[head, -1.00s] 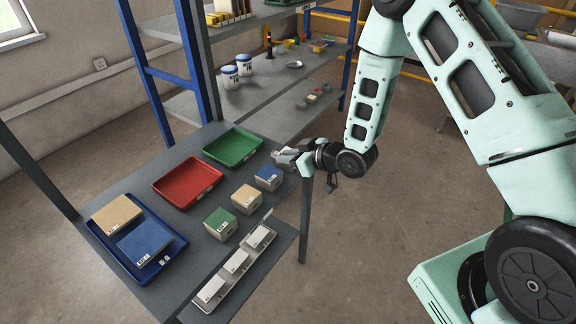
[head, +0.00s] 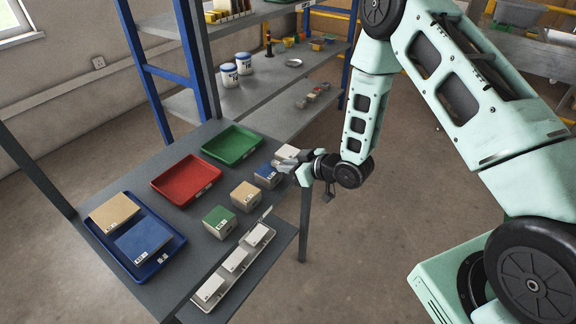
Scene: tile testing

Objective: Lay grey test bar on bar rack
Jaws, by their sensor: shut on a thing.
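My gripper (head: 290,168) is at the right end of the table, low over its edge and beside the blue block. It is shut on a small grey piece, which I take for the grey test bar (head: 283,165); the jaws hide most of it. The long pale rack (head: 221,299) lies along the table's front edge, to the left of and nearer than my gripper. Several light grey blocks lie along it, and a thin pale piece (head: 266,213) stands tilted at its far end. The gripper is apart from this rack.
A row of a green block (head: 219,222), a tan block (head: 245,196), a blue block (head: 267,176) and a pale block (head: 287,153) stands behind the rack. Red (head: 158,186) and green (head: 207,148) trays and a loaded blue tray (head: 172,256) lie farther back.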

